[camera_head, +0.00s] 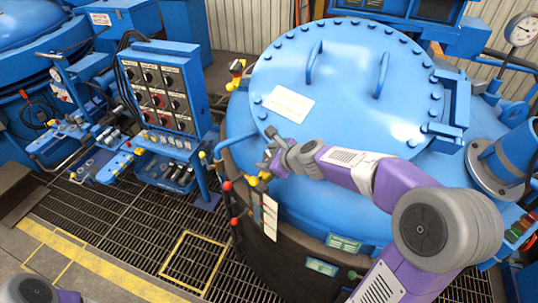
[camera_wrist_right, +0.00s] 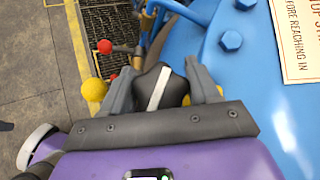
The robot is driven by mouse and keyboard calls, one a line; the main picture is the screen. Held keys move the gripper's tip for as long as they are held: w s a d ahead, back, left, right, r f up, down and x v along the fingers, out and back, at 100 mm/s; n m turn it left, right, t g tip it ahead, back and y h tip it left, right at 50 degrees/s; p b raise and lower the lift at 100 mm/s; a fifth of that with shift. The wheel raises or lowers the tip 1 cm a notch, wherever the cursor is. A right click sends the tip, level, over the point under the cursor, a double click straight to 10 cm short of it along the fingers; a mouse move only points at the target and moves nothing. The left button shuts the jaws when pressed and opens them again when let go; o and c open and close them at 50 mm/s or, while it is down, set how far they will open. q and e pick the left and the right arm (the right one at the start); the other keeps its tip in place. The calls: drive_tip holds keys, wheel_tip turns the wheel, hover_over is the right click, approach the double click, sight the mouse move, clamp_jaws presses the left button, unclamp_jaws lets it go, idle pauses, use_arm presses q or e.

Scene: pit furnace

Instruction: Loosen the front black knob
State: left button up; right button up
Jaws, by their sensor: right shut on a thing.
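The front black knob (camera_wrist_right: 172,90), with a white stripe on top, sits at the edge of the blue furnace lid (camera_head: 345,75). In the right wrist view it is between the two grey fingers of my right gripper (camera_wrist_right: 158,80), which is shut on it. In the head view my right gripper (camera_head: 270,158) reaches the lid's near left edge, and it hides most of the knob there. My left gripper is not in view; only a bit of my left arm shows at the bottom left corner.
Yellow and red ball-ended levers (camera_head: 227,186) stand just beside the gripper. Large bolts line the lid rim. A blue control panel (camera_head: 160,88) with several knobs stands at left. Grated floor (camera_head: 130,205) with yellow lines is open at lower left.

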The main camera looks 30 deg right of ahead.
drive_tip(key=shift+r+n+g+y+p, duration=0.15)
drive_tip(key=shift+n+g+y+p, duration=0.25)
drive_tip(key=shift+n+y+p, duration=0.45)
drive_tip(key=shift+n, duration=0.35)
drive_tip(key=o, duration=0.9)
drive_tip(key=shift+a, duration=0.1)
drive_tip(key=shift+o, duration=0.2)
drive_tip(key=shift+s, duration=0.1)
drive_tip(key=p+v, duration=0.1)
drive_tip(key=v, duration=0.6)
drive_tip(key=shift+r, duration=0.15)
drive_tip(key=shift+s, duration=0.1)
